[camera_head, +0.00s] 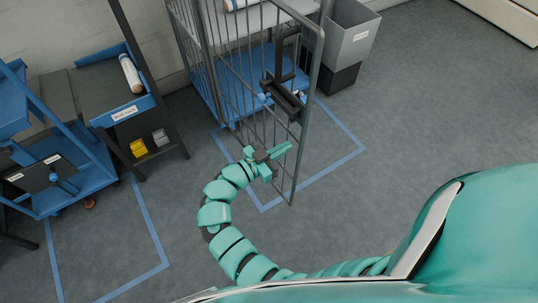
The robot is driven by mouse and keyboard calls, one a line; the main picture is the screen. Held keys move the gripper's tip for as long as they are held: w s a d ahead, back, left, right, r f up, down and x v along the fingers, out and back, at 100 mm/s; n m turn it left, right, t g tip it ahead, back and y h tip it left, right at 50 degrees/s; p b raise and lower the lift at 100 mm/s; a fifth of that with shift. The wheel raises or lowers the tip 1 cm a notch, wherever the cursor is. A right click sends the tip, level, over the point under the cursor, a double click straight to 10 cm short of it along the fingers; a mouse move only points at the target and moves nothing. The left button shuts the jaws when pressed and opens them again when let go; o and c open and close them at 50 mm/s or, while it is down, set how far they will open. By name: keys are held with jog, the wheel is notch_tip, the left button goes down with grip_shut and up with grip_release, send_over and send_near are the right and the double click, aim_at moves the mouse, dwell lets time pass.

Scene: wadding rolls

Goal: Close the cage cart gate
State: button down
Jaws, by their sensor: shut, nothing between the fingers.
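The cage cart (216,84) stands at the top middle, with grey wire sides and a blue base. Its gate (312,100) is a grey barred panel with a rounded tube frame. The gate's free edge stands out from the cart toward me, so the gate looks partly open. A black handle and latch (284,93) sit on the gate. My gripper (284,150) is shut and empty at the lower part of the gate, below the latch. It overlaps the bars in the picture; I cannot tell whether it touches them.
Blue tape (335,163) marks the floor around the cart. A grey bin (349,38) stands right behind the gate. A workbench (130,108) and a blue trolley (75,160) stand at the left. The floor at the right is clear.

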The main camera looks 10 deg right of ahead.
jog(key=shift+x, duration=0.85)
jog(key=shift+d, duration=0.1)
